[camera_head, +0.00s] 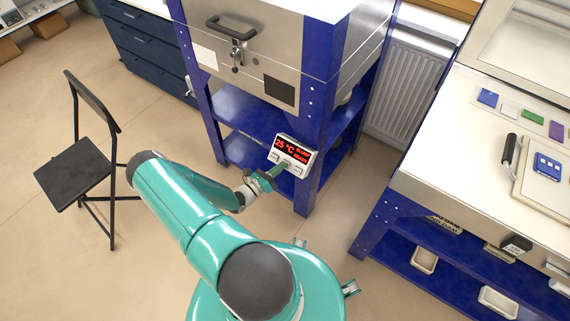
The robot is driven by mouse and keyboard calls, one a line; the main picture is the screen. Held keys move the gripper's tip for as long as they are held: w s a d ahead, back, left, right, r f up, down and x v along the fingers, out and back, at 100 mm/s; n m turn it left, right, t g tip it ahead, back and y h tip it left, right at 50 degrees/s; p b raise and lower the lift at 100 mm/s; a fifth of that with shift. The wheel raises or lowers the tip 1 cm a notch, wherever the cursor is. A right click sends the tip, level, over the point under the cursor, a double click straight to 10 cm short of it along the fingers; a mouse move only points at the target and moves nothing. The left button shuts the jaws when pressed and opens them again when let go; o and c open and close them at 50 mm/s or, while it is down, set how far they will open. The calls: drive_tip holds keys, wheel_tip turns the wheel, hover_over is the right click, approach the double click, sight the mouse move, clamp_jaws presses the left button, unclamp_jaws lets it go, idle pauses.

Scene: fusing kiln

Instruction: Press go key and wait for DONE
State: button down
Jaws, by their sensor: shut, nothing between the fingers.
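The kiln controller (306,157) is a small white box on the front leg of the blue kiln stand. Its red display (290,149) shows "25 °C" on the left and smaller red text on the right, which seems to read "READY" on its lower line. Pale keys sit along the lower edge of the box; one key (298,170) shows at the right. My gripper (281,168) is shut and empty, with its tip at the lower middle of the controller. The tip covers part of the key row. I cannot tell whether it touches a key.
The steel kiln (285,55) with a dark handle stands on the blue stand. A black folding chair (75,170) is at the left. A white-topped workbench (440,165) with coloured glass pieces is at the right. Floor between chair and stand is clear.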

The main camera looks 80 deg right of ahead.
drive_tip(key=shift+s+d+f, duration=0.15)
drive_tip(key=shift+d+f, duration=0.15)
drive_tip(key=shift+d, duration=0.05)
idle(0.8)
drive_tip(key=shift+a+r, duration=0.1)
drive_tip(key=shift+a, duration=0.05)
drive_tip(key=shift+w+a+r, duration=0.25)
drive_tip(key=shift+a+r, duration=0.2)
drive_tip(key=shift+a, duration=0.05)
drive_tip(key=shift+a, duration=0.1)
drive_tip(key=a+r, duration=0.1)
drive_tip(key=w+a+r, duration=0.1)
drive_tip(key=a+r, duration=0.1)
drive_tip(key=shift+w+a, duration=0.25)
drive_tip(key=shift+w, duration=0.05)
idle(0.4)
idle(0.8)
